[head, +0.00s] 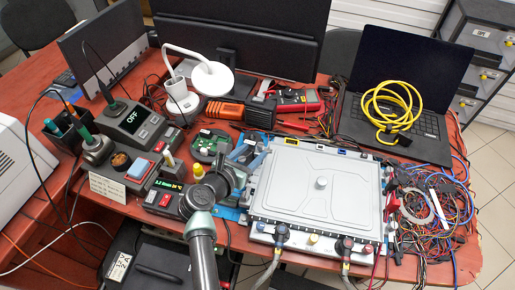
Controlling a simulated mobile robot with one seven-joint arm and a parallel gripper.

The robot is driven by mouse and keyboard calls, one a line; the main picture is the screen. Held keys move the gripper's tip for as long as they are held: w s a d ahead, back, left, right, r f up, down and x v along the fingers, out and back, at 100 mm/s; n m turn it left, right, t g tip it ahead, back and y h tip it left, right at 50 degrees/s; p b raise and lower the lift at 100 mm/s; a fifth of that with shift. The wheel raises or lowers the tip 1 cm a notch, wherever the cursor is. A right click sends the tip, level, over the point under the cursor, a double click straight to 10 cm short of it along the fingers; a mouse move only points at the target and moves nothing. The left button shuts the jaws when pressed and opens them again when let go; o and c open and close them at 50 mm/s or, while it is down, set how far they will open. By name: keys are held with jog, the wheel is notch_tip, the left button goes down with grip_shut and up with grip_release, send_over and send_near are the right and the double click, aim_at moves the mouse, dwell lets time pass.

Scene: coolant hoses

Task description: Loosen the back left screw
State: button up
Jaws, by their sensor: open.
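A light grey, flat rectangular unit (290,190) lies on the red desk, with a small round knob (321,183) in the middle of its lid. Its back left corner is near a small yellow-marked part (292,141) on the back edge. The back left screw is too small to make out. My grey and black arm rises from the bottom of the head view. My gripper (246,155) is at the unit's left edge, close to its back left corner. It is open, and I see nothing held in it. Its fingertips are hard to separate from the blue things behind.
Hoses join dark fittings (282,233) along the unit's front edge. Tangled wires (430,215) lie at right. A laptop (400,110) carries a coiled yellow cable (392,108) behind. A soldering station (133,120) and small tools crowd the left. There is little free desk room.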

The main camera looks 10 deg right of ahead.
aim_at(260, 145)
jog(key=shift+b+x, duration=0.4)
jog(key=shift+x, duration=1.5)
jog(key=shift+c, duration=0.3)
